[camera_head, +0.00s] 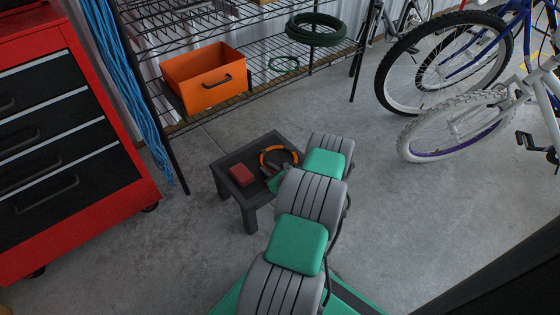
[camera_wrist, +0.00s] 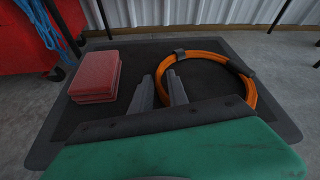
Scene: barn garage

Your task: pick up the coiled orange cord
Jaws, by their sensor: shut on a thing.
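The coiled orange cord (camera_head: 279,149) is a ring with dark ties, over the small dark table (camera_head: 224,163). In the wrist view the cord (camera_wrist: 207,42) lies right of centre, with its near part hidden by my gripper's body. My gripper (camera_wrist: 162,82) has its two grey fingers at the left side of the ring, shut on the cord. In the head view the gripper (camera_head: 270,173) is partly hidden by my arm. The cord appears at table height; I cannot tell if it is clear of the top.
A red block (camera_head: 242,175) lies on the table left of the cord. A red tool chest (camera_head: 130,150) stands at left. Behind is a wire shelf with an orange bin (camera_head: 205,97) and a green hose coil (camera_head: 315,38). Bicycles (camera_head: 455,120) stand at right. Floor between is clear.

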